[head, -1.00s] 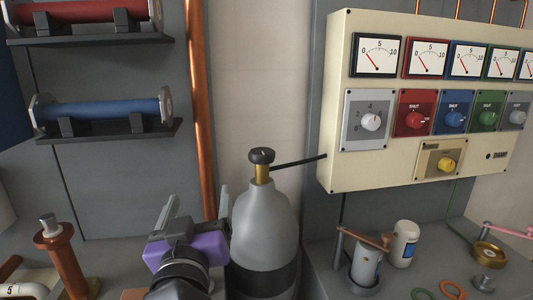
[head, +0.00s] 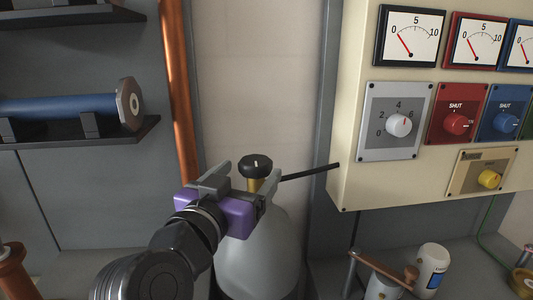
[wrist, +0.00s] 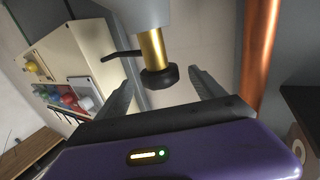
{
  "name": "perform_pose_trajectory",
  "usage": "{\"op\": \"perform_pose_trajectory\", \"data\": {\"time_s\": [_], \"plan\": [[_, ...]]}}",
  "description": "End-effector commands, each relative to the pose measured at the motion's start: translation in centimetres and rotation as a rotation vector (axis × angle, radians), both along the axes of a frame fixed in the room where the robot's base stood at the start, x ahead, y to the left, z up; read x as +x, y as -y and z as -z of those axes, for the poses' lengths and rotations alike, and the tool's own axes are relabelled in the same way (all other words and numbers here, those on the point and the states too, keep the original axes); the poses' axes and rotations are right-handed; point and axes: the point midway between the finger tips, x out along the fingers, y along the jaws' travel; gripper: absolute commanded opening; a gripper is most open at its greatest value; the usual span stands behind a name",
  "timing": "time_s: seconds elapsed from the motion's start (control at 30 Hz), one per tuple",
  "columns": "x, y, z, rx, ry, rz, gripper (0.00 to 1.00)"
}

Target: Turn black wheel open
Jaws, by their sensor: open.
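The black wheel (head: 256,166) sits on a brass valve stem (head: 254,186) on top of a grey gas cylinder (head: 258,258). A white mark shows on the wheel's top. My gripper (head: 238,182) is open, close to the wheel in the head view. In the wrist view, the wheel (wrist: 159,77) lies between and beyond the two spread fingers of my gripper (wrist: 165,92). I see no finger touching it. The purple gripper body hides part of the cylinder in the head view.
A copper pipe (head: 180,100) stands behind my gripper. A white bottle (head: 432,268) stands at lower right. A shelf holds a blue cylinder (head: 55,108).

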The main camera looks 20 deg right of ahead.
Motion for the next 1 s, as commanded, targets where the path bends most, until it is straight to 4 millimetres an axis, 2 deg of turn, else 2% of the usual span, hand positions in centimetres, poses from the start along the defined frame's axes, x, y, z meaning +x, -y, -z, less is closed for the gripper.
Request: {"op": "perform_pose_trajectory", "data": {"time_s": [0.33, 0.5, 0.87, 1.0], "plan": [[3.4, 3.7, -0.2, 0.0, -0.001, 0.004, 0.79], [4.8, 4.9, -0.1, -0.001, -0.001, 0.001, 0.79], [5.2, 5.3, 0.0, 0.0, 0.0, -0.001, 0.79], [5.2, 5.3, 0.0, 0.0, 0.0, -0.001, 0.56]]}}
